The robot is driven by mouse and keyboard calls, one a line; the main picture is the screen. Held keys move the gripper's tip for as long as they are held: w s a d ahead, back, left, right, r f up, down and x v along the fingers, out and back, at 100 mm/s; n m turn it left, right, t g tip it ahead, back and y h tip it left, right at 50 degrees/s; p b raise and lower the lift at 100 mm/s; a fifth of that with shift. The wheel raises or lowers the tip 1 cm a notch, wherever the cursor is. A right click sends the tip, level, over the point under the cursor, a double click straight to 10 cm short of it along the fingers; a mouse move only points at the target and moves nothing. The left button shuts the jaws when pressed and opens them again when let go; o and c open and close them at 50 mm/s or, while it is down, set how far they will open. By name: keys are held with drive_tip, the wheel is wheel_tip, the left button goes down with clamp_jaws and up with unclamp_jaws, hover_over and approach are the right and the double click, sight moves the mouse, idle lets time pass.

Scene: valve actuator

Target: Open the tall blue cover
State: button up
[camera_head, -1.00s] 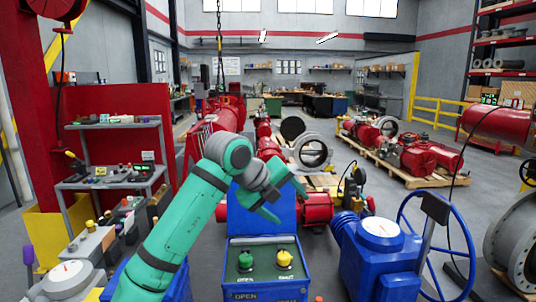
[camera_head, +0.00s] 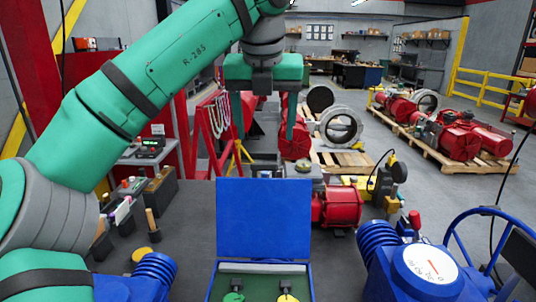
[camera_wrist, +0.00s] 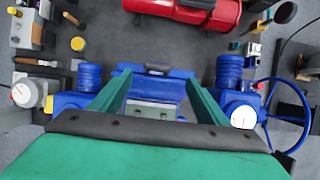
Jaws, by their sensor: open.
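The tall blue cover (camera_head: 264,218) stands upright at the back of the blue control box (camera_head: 218,287) in the head view. The box face carries a green knob (camera_head: 233,297) and a yellow knob (camera_head: 288,298), both partly cut off by the frame's bottom. My green gripper (camera_head: 262,140) points down, open and empty, and appears above the cover's top edge, apart from it. In the wrist view, my gripper (camera_wrist: 158,80) has its two fingers spread, with the blue cover (camera_wrist: 150,88) and a dark handle (camera_wrist: 157,67) seen between and beyond them. Exact depth between fingers and cover is unclear.
A blue valve actuator with a round dial (camera_head: 430,262) and a blue handwheel (camera_head: 455,235) stands right of the box. A red cylinder (camera_head: 340,206) lies behind the cover. Small tools and a yellow cap (camera_head: 142,255) are at left. Floor between is mostly clear.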

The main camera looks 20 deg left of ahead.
sight(264, 167)
drive_tip(key=x, duration=0.8)
drive_tip(key=shift+s+a+f, duration=0.1)
drive_tip(key=shift+s+a, duration=0.15)
drive_tip(key=shift+s, duration=0.15)
drive_tip(key=shift+w+f, duration=0.35)
drive_tip(key=shift+f, duration=0.2)
